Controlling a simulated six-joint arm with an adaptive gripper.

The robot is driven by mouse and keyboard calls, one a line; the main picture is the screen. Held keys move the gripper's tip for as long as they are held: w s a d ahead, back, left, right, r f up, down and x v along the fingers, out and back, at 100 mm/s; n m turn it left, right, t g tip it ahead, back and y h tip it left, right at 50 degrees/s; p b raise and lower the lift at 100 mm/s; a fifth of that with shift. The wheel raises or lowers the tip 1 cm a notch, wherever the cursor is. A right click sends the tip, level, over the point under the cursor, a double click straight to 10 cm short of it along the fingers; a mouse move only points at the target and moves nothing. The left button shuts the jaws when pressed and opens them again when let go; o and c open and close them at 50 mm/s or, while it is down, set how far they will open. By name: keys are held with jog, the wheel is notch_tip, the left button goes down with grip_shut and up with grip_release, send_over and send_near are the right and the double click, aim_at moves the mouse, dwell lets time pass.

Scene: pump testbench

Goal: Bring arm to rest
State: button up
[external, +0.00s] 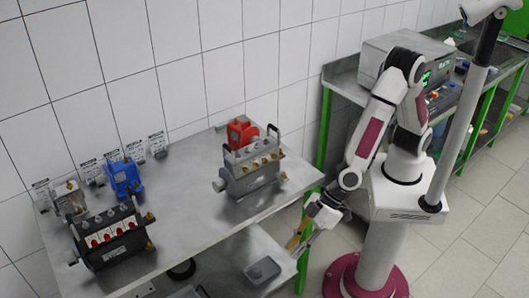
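My gripper (303,236) hangs low beside the right front corner of the metal table (185,205), with its fingers pointing down and to the left. A thin yellow-brown shape (296,236) shows at the fingers; I cannot tell whether it is held or lies behind them. The fingers are too small to tell whether they are open or shut. My arm is folded, with the elbow high and the forearm slanting down to the left.
A grey manifold block (250,175) and a red pump (241,131) stand at the table's right. A black manifold (112,238), a blue pump (124,178) and several tags stand at the left. A small grey tray (262,271) lies on the lower shelf. An instrument box (385,55) stands behind my arm.

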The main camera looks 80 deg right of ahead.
jog(key=s+d+r+m+h, duration=0.1)
jog(key=s+d+r, duration=0.4)
jog(key=d, duration=0.9)
jog(key=s+d+r+m+h, duration=0.2)
jog(key=s+d+r, duration=0.4)
jog(key=d, duration=0.8)
jog(key=s+d+r+m+h, duration=0.1)
jog(key=s+d+r+m, duration=0.1)
jog(key=s+d+r, duration=0.3)
jog(key=d+r, duration=0.4)
jog(key=d, duration=0.5)
jog(key=shift+s+d+r+m+h, duration=0.15)
jog(key=shift+s+d+m+h, duration=0.05)
jog(key=shift+s+m+h, duration=0.1)
